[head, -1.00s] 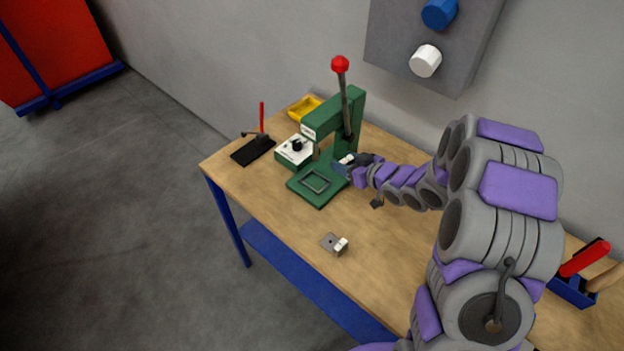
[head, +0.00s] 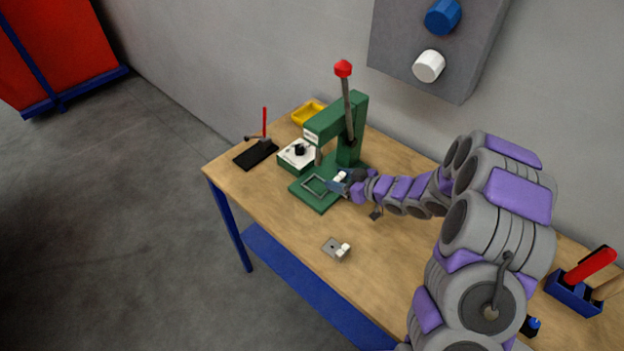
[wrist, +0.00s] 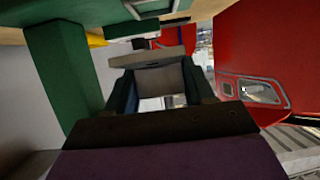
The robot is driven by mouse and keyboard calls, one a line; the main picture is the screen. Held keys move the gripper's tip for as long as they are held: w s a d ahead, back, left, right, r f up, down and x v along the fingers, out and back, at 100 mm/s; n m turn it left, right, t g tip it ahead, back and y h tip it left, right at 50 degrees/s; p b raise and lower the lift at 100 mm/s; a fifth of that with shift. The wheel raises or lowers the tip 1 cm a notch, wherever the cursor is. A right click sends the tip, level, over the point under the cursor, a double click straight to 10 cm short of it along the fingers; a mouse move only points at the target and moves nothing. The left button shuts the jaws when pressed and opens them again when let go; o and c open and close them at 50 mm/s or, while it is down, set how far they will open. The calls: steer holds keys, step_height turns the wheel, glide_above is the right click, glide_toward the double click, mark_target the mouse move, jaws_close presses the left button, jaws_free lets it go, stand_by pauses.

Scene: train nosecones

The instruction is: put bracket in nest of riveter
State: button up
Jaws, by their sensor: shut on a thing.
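The green riveter (head: 348,142) stands on the bench with its red-knobbed lever up. Its nest (head: 314,186), a raised rectangular frame, lies on the green base plate. My gripper (head: 341,184) is at the right edge of the nest, low over the base plate. It is shut on a bracket, whose pale part (head: 340,176) shows between the fingers. In the wrist view the grey bracket (wrist: 158,78) sits between the two dark blue fingers. The fingers hide part of it, and I cannot tell whether it touches the nest. A second similar bracket (head: 332,245) lies on the bench in front.
A white-topped box with a black knob (head: 299,151) stands left of the riveter. A blue tool holder (head: 573,293) stands at right. The wooden bench front is mostly clear.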

steer(key=x, duration=0.4)
steer(key=f+b+x, duration=0.1)
steer(key=x, duration=0.3)
steer(key=shift+w+a+f, duration=0.25)
steer(key=shift+w+a, duration=0.1)
steer(key=shift+a, duration=0.15)
steer(key=shift+w+a+f+b, duration=0.55)
steer(key=shift+a+f, duration=0.1)
steer(key=shift+a, duration=0.1)
steer(key=shift+w+a+f+p, duration=0.2)
steer(key=shift+a+f+p, duration=0.05)
steer(key=shift+p, duration=0.15)
steer(key=shift+r, duration=0.1)
steer(key=shift+f, duration=0.2)
steer(key=o, duration=1.1)
